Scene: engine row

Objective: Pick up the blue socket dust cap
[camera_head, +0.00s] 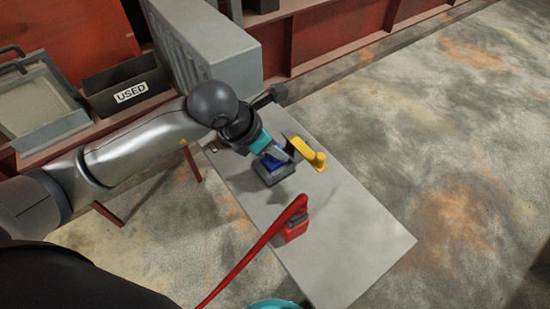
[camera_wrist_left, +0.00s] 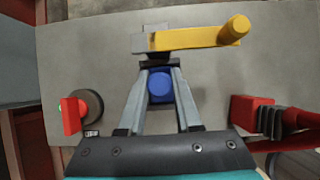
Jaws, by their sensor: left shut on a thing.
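The blue socket dust cap (camera_wrist_left: 160,87) shows between the two grey fingers of my left gripper (camera_wrist_left: 159,66) in the wrist view. The fingers close in on it, and dark fingertips meet just beyond it. My right gripper is not in view.
A yellow handle (camera_head: 314,157) stands just beyond the gripper. A red plug with a red cable (camera_head: 292,223) is on the grey panel (camera_head: 345,245). A red knob (camera_wrist_left: 72,116) shows in the wrist view. A bin labelled USED (camera_head: 125,90) and a grey cabinet (camera_head: 215,50) stand behind.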

